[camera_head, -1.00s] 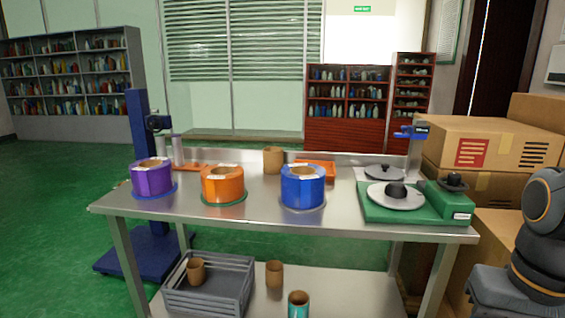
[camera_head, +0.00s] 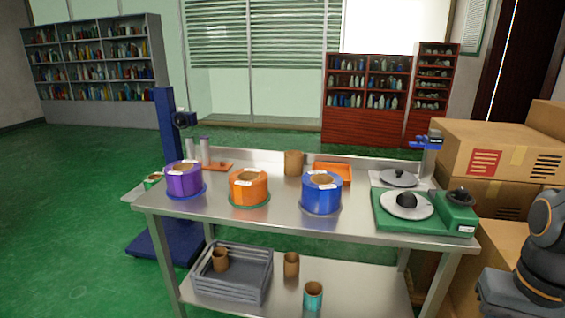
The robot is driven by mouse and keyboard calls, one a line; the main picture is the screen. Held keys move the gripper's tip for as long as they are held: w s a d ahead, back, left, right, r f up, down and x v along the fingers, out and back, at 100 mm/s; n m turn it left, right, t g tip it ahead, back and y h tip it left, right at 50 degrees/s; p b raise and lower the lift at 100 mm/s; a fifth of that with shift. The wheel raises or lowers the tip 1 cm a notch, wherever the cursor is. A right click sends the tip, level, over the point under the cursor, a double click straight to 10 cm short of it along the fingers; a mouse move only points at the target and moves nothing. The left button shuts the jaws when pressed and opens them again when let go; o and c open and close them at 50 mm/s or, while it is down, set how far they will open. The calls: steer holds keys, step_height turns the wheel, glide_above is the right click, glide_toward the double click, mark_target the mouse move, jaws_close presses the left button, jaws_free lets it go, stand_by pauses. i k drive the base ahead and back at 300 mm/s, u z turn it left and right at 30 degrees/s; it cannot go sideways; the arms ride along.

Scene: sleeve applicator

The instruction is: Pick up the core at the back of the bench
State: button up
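The core at the back of the bench is a brown cardboard tube (camera_head: 294,163). It stands upright near the back edge of the steel bench (camera_head: 275,224), beside an orange tray (camera_head: 333,173). It is behind and between the orange roll (camera_head: 248,188) and the blue roll (camera_head: 321,192), apart from both. Part of my arm shows at the right edge. My gripper is not in view.
A purple roll (camera_head: 183,179) stands at the bench's left and a green machine (camera_head: 427,212) at its right. The lower shelf holds a grey crate (camera_head: 231,273) and loose cores. Cardboard boxes (camera_head: 497,150) are stacked at the right. Green floor is open at left.

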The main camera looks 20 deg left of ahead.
mark_target(292, 159)
steer(key=u, duration=2.05)
steer(key=i, duration=1.7)
steer(key=z, duration=1.65)
steer(key=i, duration=0.5)
